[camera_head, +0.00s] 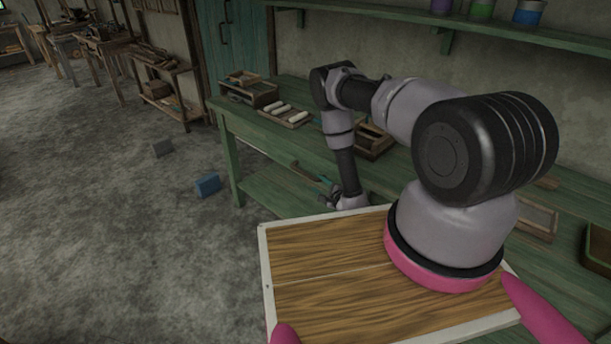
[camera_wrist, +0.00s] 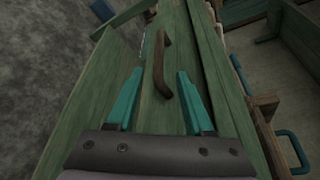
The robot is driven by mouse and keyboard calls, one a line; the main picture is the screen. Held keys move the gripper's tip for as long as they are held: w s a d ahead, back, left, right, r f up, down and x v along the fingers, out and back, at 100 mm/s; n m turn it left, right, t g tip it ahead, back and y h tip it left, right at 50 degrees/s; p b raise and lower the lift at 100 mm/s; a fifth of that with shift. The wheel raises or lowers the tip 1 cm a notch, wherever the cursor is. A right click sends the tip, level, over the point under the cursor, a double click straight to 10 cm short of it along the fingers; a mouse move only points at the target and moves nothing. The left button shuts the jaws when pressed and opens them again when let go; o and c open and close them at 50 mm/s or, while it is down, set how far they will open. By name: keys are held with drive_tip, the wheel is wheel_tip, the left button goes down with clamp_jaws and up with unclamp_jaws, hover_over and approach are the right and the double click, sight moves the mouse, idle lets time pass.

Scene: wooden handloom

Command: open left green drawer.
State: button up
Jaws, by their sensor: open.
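The green drawer front (camera_wrist: 180,35) has a curved brown wooden handle (camera_wrist: 163,65) and fills the middle of the wrist view. My gripper (camera_wrist: 160,72) is open, with one teal finger on each side of the handle's near end in the picture. The fingers hold nothing; I cannot tell how far they are from the drawer front. In the head view my gripper (camera_head: 326,182) is low at the front of the green bench (camera_head: 235,120), partly hidden by my arm. The drawer's opening is not clearly visible there.
Wooden trays (camera_head: 285,117) and boxes stand on the bench top. A shelf with paint pots (camera_head: 481,9) runs along the wall. The floor left of the bench is mostly clear.

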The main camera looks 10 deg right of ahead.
sight(310, 177)
drive_tip(key=x, duration=1)
drive_tip(key=shift+w+f, duration=0.25)
drive_tip(key=shift+f, duration=0.05)
clamp_jaws()
idle(1.0)
